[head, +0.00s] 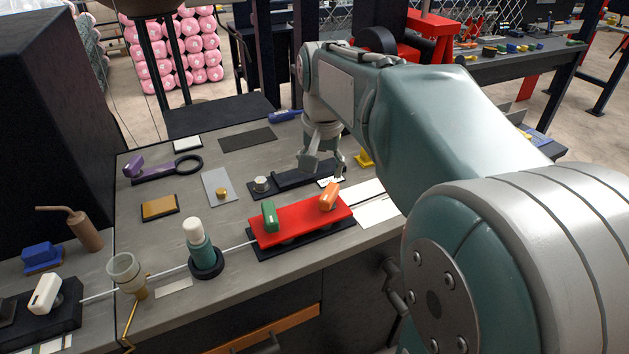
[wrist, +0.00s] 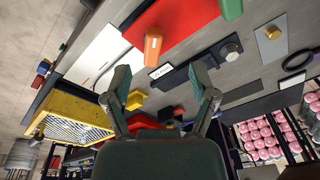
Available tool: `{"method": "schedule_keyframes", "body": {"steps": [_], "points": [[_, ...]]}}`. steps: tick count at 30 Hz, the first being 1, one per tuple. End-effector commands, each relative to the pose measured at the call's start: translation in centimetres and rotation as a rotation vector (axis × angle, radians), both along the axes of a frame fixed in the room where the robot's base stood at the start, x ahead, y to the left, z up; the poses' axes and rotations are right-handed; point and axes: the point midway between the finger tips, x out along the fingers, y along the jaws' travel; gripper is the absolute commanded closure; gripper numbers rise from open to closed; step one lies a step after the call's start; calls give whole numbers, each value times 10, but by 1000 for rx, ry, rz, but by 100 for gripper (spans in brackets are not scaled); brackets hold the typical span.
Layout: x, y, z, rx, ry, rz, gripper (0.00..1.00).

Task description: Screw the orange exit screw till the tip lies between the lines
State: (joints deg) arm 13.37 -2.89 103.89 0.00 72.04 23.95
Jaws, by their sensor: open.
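The orange exit screw (head: 329,197) stands on the right end of a red block (head: 300,220) on the bench. It also shows in the wrist view (wrist: 153,46), beyond my fingertips. A green screw (head: 269,216) stands at the left part of the same block and shows at the top of the wrist view (wrist: 231,8). My gripper (head: 322,168) is open and empty, above the bench behind the red block and apart from the orange screw. In the wrist view my gripper (wrist: 160,85) has its two fingers spread wide. The screw's tip and the lines cannot be made out.
A dark device with a round knob (head: 261,184) lies behind the red block. A small yellow piece (head: 364,158) and white sheets (head: 376,207) are to the right. A green bottle with a white cap (head: 201,247) and a funnel (head: 126,272) stand at left.

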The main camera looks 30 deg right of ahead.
Motion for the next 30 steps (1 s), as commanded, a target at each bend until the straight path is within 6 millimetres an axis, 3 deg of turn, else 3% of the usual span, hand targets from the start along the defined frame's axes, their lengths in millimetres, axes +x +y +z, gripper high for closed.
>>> {"method": "schedule_keyframes", "body": {"steps": [3,9,16,30], "points": [[26,-24,-8,21,59,-105,26],[46,-46,-16,39,111,-204,26],[48,-48,-33,41,119,-214,26],[47,-47,-113,40,117,-212,26]]}}
